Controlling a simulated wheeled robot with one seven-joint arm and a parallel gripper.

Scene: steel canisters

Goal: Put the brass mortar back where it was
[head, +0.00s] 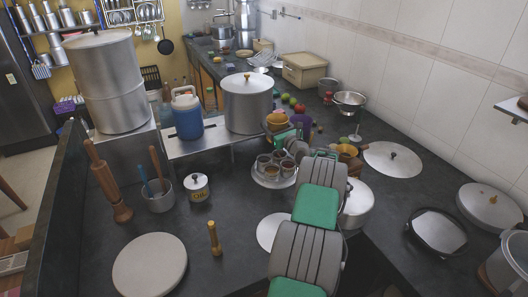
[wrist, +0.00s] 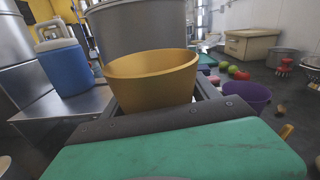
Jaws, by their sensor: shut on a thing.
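The brass mortar, a golden, wide-mouthed cup, is in my gripper in the wrist view (wrist: 153,82). It is upright, with its lower part hidden by the gripper. In the head view the mortar (head: 277,119) is in front of the large steel pot, to the left of a purple bowl. My gripper (head: 279,131) is shut on it, and the fingers show on both sides of it in the wrist view (wrist: 160,105). Whether the mortar's base touches anything is hidden.
A steel pot (head: 248,104) and a blue jug (head: 187,115) stand on a raised steel shelf. The purple bowl (wrist: 247,97) is close on the right. A tray of cups (head: 272,180) sits nearer. A brass pestle (head: 214,240) stands on the dark counter, with free room around it.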

